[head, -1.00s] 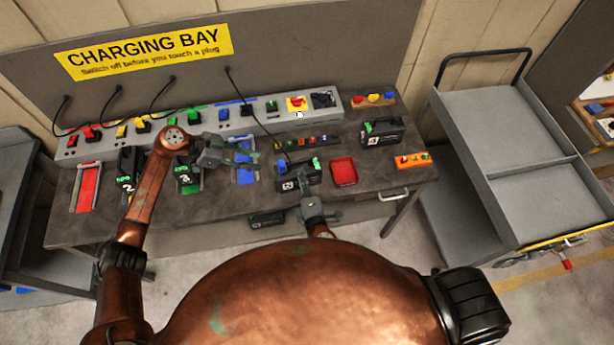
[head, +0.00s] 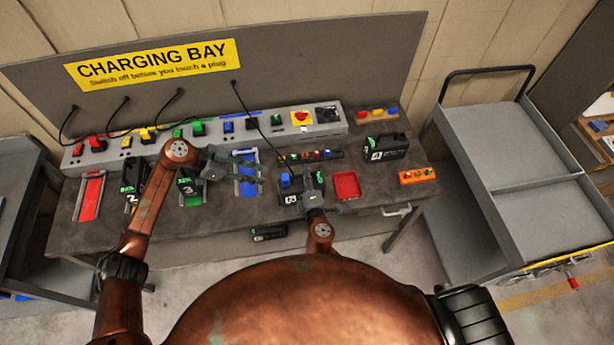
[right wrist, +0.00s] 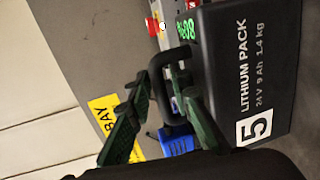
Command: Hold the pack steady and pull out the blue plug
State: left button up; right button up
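The dark lithium pack marked 5 (head: 291,198) stands on the bench, partly hidden by my right gripper. It fills the right of the right wrist view (right wrist: 250,70), with its black handle (right wrist: 163,85) at its side. The blue plug (head: 285,180) sits at the pack's left end; it also shows in the right wrist view (right wrist: 177,143). My right gripper (right wrist: 158,122) is open, its green fingers on either side of the handle; whether they touch it I cannot tell. My left gripper (head: 259,168) is open and empty, above the blue-marked bay (head: 247,187), left of the plug.
A red tray (head: 346,185) lies right of the pack. Pack 4 (head: 386,148) and an orange block (head: 418,176) stand further right. Packs 2 and 3 (head: 190,188) are left. A cable (head: 259,122) hangs down toward pack 5. The charger strip (head: 220,128) runs along the back.

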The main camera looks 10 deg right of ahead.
grip_shut()
dwell(0.7)
